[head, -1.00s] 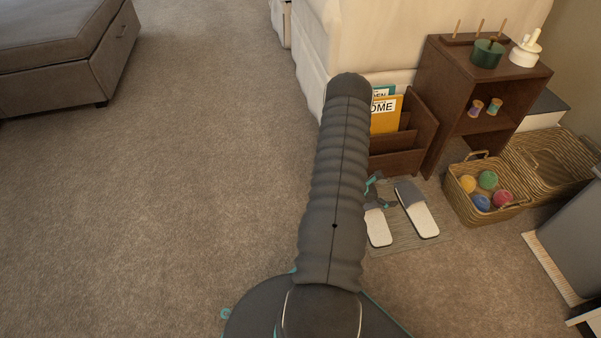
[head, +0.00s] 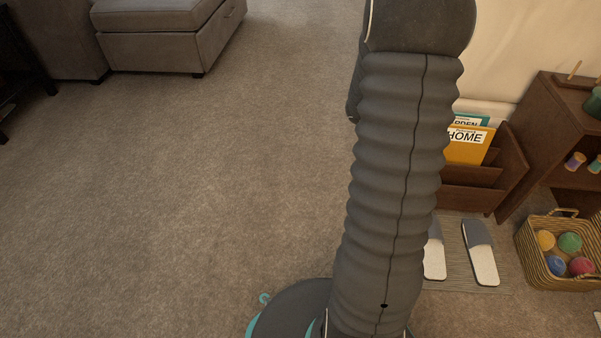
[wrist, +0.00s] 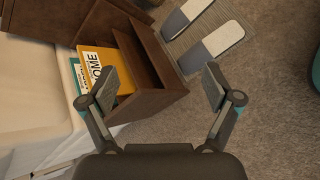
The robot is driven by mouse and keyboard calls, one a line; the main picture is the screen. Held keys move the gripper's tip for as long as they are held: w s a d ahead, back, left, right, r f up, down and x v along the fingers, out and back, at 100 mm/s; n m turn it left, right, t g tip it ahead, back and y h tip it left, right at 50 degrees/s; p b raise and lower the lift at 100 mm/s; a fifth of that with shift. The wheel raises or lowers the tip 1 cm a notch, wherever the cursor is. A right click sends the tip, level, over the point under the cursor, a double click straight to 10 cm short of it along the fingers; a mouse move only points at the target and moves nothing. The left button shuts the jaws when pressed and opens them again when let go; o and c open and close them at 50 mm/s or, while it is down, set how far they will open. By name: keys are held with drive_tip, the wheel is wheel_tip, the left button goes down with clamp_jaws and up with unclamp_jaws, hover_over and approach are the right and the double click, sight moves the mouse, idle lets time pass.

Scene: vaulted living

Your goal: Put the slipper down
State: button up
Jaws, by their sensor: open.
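Two grey-and-white slippers lie side by side on a flat grey mat (head: 456,265). In the head view the right slipper (head: 481,254) shows whole, and the left slipper (head: 434,250) is partly hidden behind my arm. In the wrist view both show at the top: one slipper (wrist: 211,45) nearer and the other slipper (wrist: 184,17) farther. My gripper (wrist: 158,88) is open, with nothing between its fingers. It is off the mat, with the wooden magazine rack beyond its fingers. In the head view my gripper is hidden by my arm.
The wooden magazine rack (head: 487,170) holds several magazines beside the mat. A wicker basket of yarn balls (head: 557,262) stands to the right, by a dark wooden shelf (head: 555,140). A grey ottoman (head: 170,35) is at the back left. The carpet on the left is clear.

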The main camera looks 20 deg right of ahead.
drive_tip(key=s+a+r+m+t+y, duration=0.1)
drive_tip(key=a+r+t+y, duration=0.2)
drive_tip(key=a, duration=0.9)
drive_tip(key=s+a+r+m+t+y, duration=0.1)
drive_tip(key=s+a+r+t+y, duration=0.1)
drive_tip(key=a+r, duration=0.6)
drive_tip(key=s+a+r+m+t+y, duration=0.1)
drive_tip(key=a+r+t+y, duration=0.3)
drive_tip(key=a, duration=1.3)
drive_tip(key=shift+s+a+r+t, duration=0.25)
drive_tip(key=shift+s+r+t, duration=0.45)
drive_tip(key=shift+t, duration=0.4)
drive_tip(key=shift+w+r, duration=0.1)
